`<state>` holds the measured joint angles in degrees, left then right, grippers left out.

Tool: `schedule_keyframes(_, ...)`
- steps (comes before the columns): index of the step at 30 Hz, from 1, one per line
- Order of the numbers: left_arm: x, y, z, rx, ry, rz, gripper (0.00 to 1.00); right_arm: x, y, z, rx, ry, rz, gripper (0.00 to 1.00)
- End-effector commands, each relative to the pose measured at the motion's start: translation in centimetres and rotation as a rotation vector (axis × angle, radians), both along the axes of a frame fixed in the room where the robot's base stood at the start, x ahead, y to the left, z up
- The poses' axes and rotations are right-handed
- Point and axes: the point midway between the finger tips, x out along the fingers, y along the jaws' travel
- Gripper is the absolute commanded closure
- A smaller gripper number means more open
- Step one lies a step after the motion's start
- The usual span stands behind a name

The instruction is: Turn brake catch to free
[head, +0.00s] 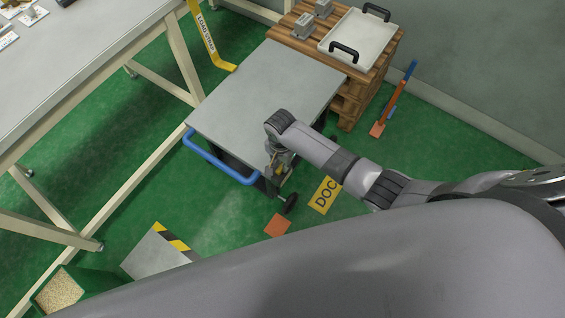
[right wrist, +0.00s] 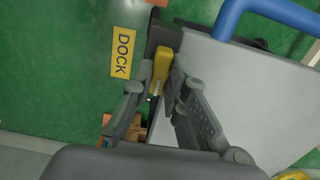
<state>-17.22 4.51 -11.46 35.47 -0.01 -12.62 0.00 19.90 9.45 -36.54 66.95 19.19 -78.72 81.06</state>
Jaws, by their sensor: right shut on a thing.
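The yellow brake catch (right wrist: 161,66) shows in the right wrist view at the corner of a grey-topped cart (head: 262,95) with a blue handle (head: 220,163). My right gripper (right wrist: 155,84) has its fingers on either side of the catch and is shut on it. In the head view the right gripper (head: 278,165) reaches down beside the cart's near right corner, and the arm partly hides the catch there. My left gripper is in neither view.
A caster wheel (head: 291,204) stands at the cart corner by a yellow DOCK sign (head: 325,194) and an orange patch (head: 278,225) on the green floor. A wooden pallet stack (head: 350,100) with a white tray (head: 358,40) stands behind. A long table (head: 75,75) is at left.

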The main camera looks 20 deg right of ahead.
Motion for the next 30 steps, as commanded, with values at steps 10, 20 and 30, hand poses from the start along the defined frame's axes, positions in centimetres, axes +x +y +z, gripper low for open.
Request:
schedule_keyframes(10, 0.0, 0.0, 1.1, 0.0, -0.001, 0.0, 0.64, -0.2, -0.2, 0.1, -0.004, 0.007, 0.092, 1.0)
schedule_keyframes(20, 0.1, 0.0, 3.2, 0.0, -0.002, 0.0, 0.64, -0.3, -0.2, 0.2, -0.005, 0.009, 0.363, 1.0)
schedule_keyframes(30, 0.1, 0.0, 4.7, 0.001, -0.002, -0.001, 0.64, -0.3, -0.2, 0.0, -0.003, 0.009, 0.686, 1.0)
